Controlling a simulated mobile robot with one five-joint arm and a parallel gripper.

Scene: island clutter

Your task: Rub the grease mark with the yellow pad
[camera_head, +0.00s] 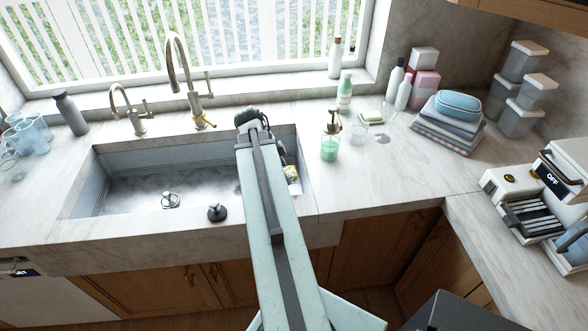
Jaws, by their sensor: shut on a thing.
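My gripper (279,152) is at the far end of my arm, over the right end of the sink, and is partly hidden by the arm. It is shut on the yellow pad (291,172), a small yellow piece with dark marks showing just below the jaws. A pale patch shows right under the pad, near the sink's right wall. A grey, irregular mark (411,138) lies on the counter to the right; I cannot tell whether it is the grease mark. The sink floor also has darker smudges.
The sink (120,190) has a drain fitting and black stopper. Behind it stand two taps (196,95). Right of it are a green soap bottle (329,147), a glass, a soap dish and folded towels (447,130). A coffee machine (545,195) stands far right. The front right counter is clear.

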